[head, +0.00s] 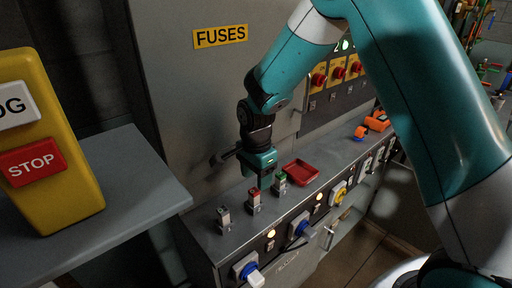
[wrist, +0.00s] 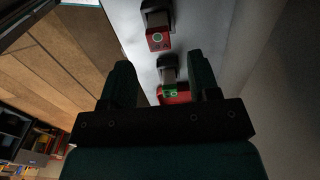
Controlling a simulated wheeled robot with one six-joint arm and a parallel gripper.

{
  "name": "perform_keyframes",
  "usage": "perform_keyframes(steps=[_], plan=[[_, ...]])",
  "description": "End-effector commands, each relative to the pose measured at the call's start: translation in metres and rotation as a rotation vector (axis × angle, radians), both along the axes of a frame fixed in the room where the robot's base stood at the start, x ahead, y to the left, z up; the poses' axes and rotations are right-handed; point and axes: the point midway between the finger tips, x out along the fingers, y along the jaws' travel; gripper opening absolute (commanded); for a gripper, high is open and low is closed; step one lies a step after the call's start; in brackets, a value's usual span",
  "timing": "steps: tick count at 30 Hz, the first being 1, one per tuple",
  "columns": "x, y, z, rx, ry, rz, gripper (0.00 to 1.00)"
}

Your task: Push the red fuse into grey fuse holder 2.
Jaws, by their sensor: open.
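The red fuse (head: 253,193) stands upright in the middle grey holder (head: 254,206) on the ledge of the grey cabinet. In the wrist view the red fuse (wrist: 158,40) is near the top, beyond my fingertips. I cannot tell how deep it sits. My gripper (head: 264,181) points down just above the ledge, between the red and green fuses in the head view. Its fingers (wrist: 161,72) are apart with nothing gripped.
A third holder (head: 223,220) stands at the left of the row. A red tray (head: 300,172) lies just right of the green fuse. Blue and yellow knobs (head: 301,226) line the cabinet front below. An orange object (head: 376,121) lies farther right. The cabinet wall rises close behind.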

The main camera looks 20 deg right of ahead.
Motion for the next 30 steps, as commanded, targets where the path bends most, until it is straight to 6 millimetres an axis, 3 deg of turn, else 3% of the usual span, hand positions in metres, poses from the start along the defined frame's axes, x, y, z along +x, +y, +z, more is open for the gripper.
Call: perform_keyframes(steps=[6, 12, 18, 30], plan=[[0.001, 0.000, 0.055, 0.001, -0.006, 0.000, 0.56], [0.000, 0.000, 0.089, 0.001, -0.004, 0.000, 0.56], [0.000, 0.000, 0.103, 0.000, -0.001, 0.000, 0.56], [0.000, 0.000, 0.103, 0.000, 0.000, 0.000, 0.56]])
